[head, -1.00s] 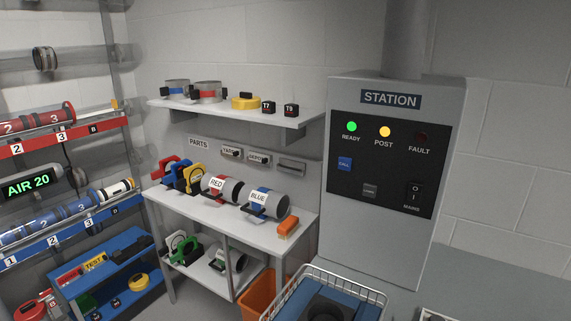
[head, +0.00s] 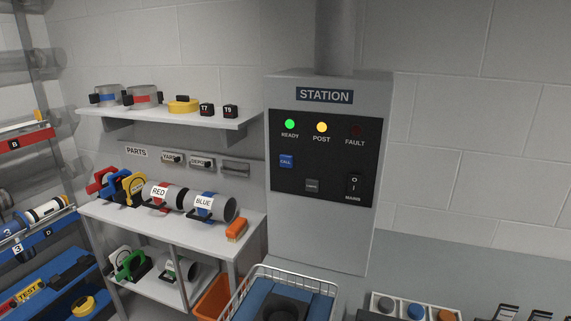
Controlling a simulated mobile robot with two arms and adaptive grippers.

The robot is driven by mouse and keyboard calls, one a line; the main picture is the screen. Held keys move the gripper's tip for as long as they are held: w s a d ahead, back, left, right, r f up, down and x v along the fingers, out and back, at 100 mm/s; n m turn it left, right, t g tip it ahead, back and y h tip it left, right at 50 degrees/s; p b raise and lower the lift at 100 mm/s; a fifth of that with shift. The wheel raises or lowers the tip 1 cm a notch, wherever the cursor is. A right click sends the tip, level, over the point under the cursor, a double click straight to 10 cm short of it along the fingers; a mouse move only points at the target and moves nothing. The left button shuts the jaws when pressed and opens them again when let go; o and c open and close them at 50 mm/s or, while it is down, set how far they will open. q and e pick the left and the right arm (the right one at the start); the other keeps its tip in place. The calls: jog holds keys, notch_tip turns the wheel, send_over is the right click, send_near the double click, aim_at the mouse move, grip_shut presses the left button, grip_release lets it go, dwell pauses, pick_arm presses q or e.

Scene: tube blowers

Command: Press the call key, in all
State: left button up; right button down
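The call key (head: 286,161) is a small blue square marked CALL on the black panel of the grey STATION box (head: 318,235). It sits below the green READY lamp (head: 289,124). The READY lamp and the yellow POST lamp (head: 321,127) are lit, and the red FAULT lamp (head: 354,130) is dark. A grey key (head: 312,186) and the black MAINS switch (head: 354,184) are lower on the panel. Neither of my grippers shows in the head view.
A wire basket (head: 246,283) with blue padding stands below the station. A parts table (head: 243,248) with red and blue labelled cylinders is to the left, under a shelf (head: 230,122). Balls in a tray (head: 416,310) lie at lower right. The wall right of the station is bare.

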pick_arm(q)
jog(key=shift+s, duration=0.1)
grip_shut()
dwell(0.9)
